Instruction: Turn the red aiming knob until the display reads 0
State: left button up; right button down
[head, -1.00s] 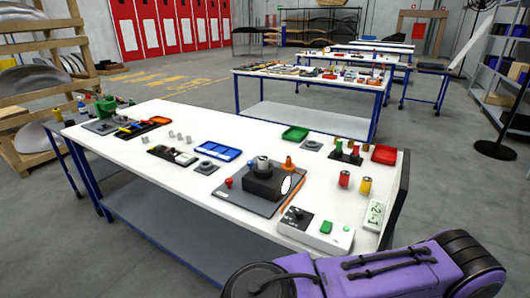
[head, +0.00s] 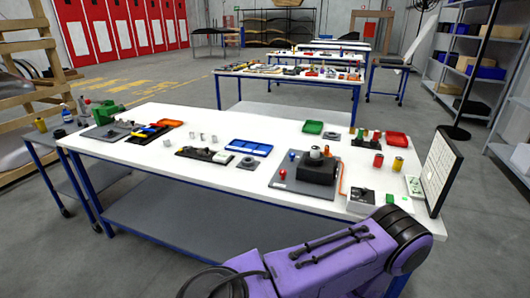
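A small red knob (head: 283,174) stands on the front left of a grey plate (head: 292,186) on the white table. A black block (head: 318,171) with a grey cylinder on top sits on the same plate. A white box (head: 366,202) with a dark part and a green button is to the right of the plate. A white panel (head: 438,172) with dark edges stands upright at the table's right end. I cannot read any number or tell which part is the display. Neither of my grippers is in view; my purple arm link shows at the bottom.
The white table (head: 150,158) also holds a blue tray (head: 249,147), a green tray (head: 312,127), a red tray (head: 396,138) and red and yellow cylinders (head: 398,165). A green device (head: 108,112) is at the far left. My arm link lies near the table's front right edge.

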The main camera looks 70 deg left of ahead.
aim_at(283, 173)
jog(key=u, duration=1.7)
